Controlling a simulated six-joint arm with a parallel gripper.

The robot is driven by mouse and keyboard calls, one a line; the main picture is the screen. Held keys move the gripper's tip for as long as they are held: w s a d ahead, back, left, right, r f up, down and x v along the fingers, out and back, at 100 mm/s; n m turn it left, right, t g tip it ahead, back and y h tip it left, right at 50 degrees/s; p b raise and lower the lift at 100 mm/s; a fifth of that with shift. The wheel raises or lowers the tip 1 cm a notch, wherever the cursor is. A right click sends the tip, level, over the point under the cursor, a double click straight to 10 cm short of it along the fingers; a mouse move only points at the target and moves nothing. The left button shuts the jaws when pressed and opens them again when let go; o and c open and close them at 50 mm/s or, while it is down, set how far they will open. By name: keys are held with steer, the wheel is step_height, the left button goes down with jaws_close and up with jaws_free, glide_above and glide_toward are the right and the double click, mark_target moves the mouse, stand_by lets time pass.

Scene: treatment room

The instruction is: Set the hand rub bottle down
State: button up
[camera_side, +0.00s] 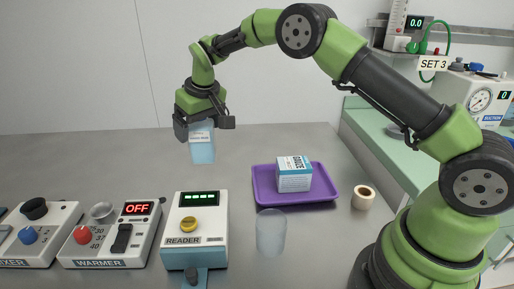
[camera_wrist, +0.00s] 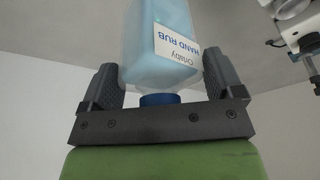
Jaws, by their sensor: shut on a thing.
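The hand rub bottle (camera_side: 203,153) is pale blue with a white label and hangs upright below my gripper (camera_side: 203,126). In the wrist view the bottle (camera_wrist: 160,45) shows its "HAND RUB" label between the fingers, with its blue cap towards the palm. My gripper, seen in the wrist view too (camera_wrist: 161,75), is shut on the bottle. The bottle's base is over the grey table (camera_side: 105,165), behind the reader; it seems to be in the air, but the gap is hard to judge.
The reader (camera_side: 191,215) stands in front of the bottle, with the warmer (camera_side: 117,233) and mixer (camera_side: 40,230) to its left. A purple tray (camera_side: 265,197) with a gauze box (camera_side: 294,175) is to the right, near a clear cup (camera_side: 271,233) and tape roll (camera_side: 363,197). The back left table is clear.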

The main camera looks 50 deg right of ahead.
steer(key=s+d+m+h, duration=0.1)
steer(key=s+d+m, duration=0.25)
steer(key=d, duration=0.75)
steer(key=s+d+m+g+h, duration=0.15)
steer(key=s+d, duration=0.25)
steer(key=d, duration=0.6)
steer(key=s+d+m+t, duration=0.1)
steer(key=s+d+m, duration=0.25)
steer(key=d, duration=0.75)
steer(key=shift+g, duration=0.25)
steer(key=shift+s+d+f, duration=0.15)
steer(key=shift+s+f, duration=0.15)
steer(key=shift+f, duration=1.3)
steer(key=shift+s+d+f, duration=0.15)
steer(key=shift+s+f, duration=0.15)
steer(key=shift+f, duration=1.3)
steer(key=shift+s+d+f, duration=0.15)
steer(key=shift+s+f, duration=0.15)
steer(key=shift+f, duration=1.3)
steer(key=shift+f, duration=0.1)
steer(key=o, duration=0.9)
steer(key=shift+o, duration=0.2)
